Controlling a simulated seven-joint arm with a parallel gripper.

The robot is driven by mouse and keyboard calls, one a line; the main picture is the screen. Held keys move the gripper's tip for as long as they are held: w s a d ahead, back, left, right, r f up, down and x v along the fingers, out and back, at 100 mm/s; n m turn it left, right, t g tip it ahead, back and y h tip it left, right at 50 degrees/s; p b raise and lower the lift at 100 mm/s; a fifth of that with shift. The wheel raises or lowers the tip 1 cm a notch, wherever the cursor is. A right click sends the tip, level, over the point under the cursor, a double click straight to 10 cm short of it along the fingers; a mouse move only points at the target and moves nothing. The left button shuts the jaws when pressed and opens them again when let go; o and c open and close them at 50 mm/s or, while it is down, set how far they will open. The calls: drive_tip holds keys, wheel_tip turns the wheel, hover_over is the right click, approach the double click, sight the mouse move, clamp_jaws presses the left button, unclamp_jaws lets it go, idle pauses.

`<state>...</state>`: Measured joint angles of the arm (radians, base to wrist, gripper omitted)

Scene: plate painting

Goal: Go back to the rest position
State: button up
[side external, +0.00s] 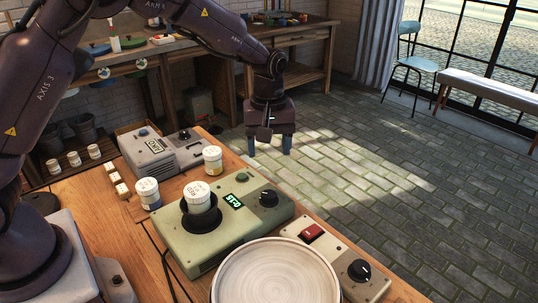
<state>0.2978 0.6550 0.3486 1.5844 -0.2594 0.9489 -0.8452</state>
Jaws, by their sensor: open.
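My gripper (268,146) hangs at the end of my arm, fingers pointing down, in the upper middle of the side external view. Its two blue-tipped fingers are apart, with nothing between them. It appears above and beyond the far edge of the wooden table (115,225), with the brick floor behind it. No object touches it.
A green device (237,219) with a lit display holds a white jar (197,197). Two more white jars (148,193) (213,160) stand beside it. A grey box (160,152) is behind. A round plate (275,277) sits in front.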

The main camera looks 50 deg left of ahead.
idle(0.3)
drive_tip(key=s+r+m+t, duration=0.2)
drive_tip(key=s+r, duration=0.3)
drive_tip(key=s, duration=0.3)
drive_tip(key=s+a+r+m+t, duration=0.1)
drive_tip(key=s+r+m, duration=0.4)
drive_tip(key=s, duration=0.4)
drive_tip(key=s+a+r+m+t, duration=0.1)
drive_tip(key=s+r+m+t, duration=0.1)
drive_tip(key=s+r+m, duration=0.2)
drive_tip(key=s+r, duration=0.2)
drive_tip(key=s, duration=0.2)
drive_tip(key=shift+s+a+r+t, duration=0.15)
drive_tip(key=shift+s+t, duration=0.15)
drive_tip(key=shift+s, duration=0.1)
drive_tip(key=shift+c, duration=0.4)
